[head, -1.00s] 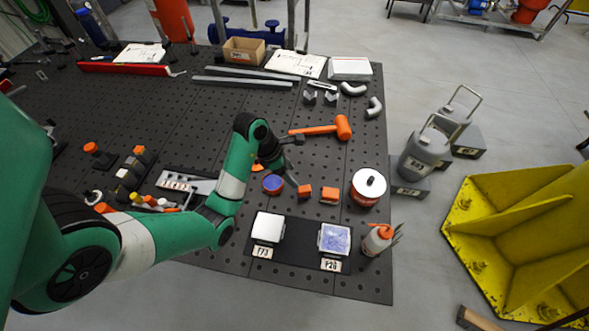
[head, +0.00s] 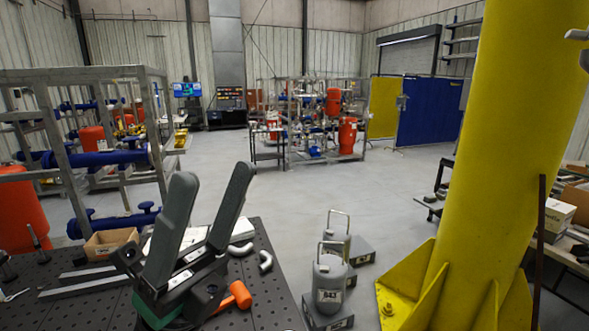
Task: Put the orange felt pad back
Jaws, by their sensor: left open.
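My left gripper (head: 214,180) is raised close in front of the camera, over the far right part of the dark perforated table (head: 278,305). Its two long grey fingers point up and stand wide apart, with nothing between them. The orange felt pad cannot be made out in this view, as most of the table lies below the picture. My right gripper is not in view.
An orange mallet head (head: 240,294) and grey pipe elbows (head: 265,261) lie on the table beside my gripper. A cardboard box (head: 110,243) stands at the back left. Grey canisters (head: 329,283) and a yellow column (head: 500,150) stand right of the table.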

